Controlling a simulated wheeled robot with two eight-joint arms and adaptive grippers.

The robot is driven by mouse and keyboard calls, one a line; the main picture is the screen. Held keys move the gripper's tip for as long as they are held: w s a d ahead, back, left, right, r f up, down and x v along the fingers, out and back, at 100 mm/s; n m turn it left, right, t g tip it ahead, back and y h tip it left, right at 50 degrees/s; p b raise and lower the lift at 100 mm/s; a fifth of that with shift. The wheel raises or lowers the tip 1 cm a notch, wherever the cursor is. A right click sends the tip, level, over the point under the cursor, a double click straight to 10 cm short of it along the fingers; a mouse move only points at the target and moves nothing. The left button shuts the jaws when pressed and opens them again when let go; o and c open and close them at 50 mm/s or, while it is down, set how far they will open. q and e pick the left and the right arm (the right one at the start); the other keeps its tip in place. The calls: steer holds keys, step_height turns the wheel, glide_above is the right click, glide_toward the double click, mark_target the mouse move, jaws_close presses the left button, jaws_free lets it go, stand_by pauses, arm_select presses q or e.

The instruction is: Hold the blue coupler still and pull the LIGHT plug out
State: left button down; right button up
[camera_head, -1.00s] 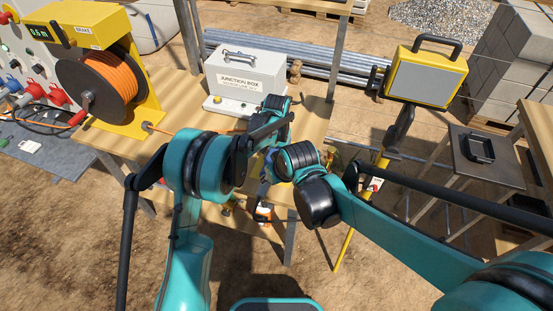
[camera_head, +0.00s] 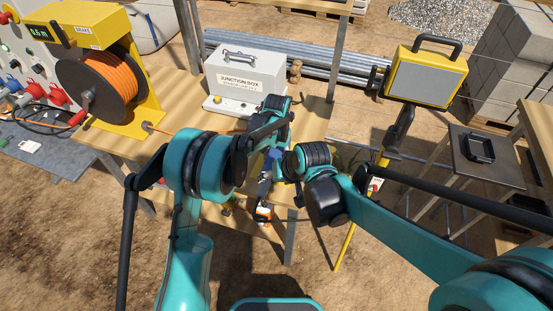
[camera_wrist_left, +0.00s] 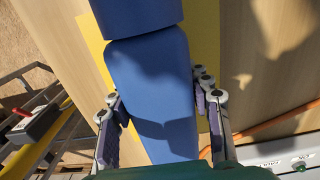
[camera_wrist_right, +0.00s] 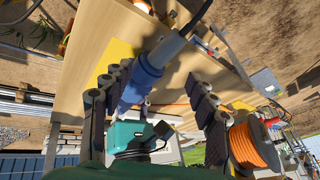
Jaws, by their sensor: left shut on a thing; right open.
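The blue coupler (camera_wrist_left: 155,95) fills the middle of the left wrist view. My left gripper (camera_wrist_left: 160,103) is shut on its sides. A second blue body (camera_wrist_left: 135,15), apparently the LIGHT plug, meets the coupler at a seam, with no clear gap. In the right wrist view, the blue connector (camera_wrist_right: 140,82) has a grey end (camera_wrist_right: 165,50) and a dark cable. My right gripper (camera_wrist_right: 160,80) is open, its fingers on either side of the connector and apart from it. In the head view, arm links hide most of the joined pair; a blue part (camera_head: 273,155) shows.
The junction box (camera_head: 246,70) and orange cable reel (camera_head: 108,82) stand on the wooden table (camera_head: 180,95). A yellow work light (camera_head: 425,75) on a stand is at right. An orange-white piece (camera_head: 263,212) shows at the table's front edge.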

mark_target(265, 188)
steer(key=a+f+m, duration=0.1)
steer(key=f, duration=0.2)
steer(key=w+a+f+m+y, duration=0.1)
steer(key=f+m, duration=0.1)
steer(key=f, duration=0.1)
steer(key=w+a+f+m, duration=0.1)
steer(key=f+m, duration=0.1)
steer(key=shift+w+a+f+g, duration=0.25)
steer(key=shift+a+f+g, duration=0.05)
steer(key=shift+a+f, duration=0.1)
jaws_close()
stand_by(0.3)
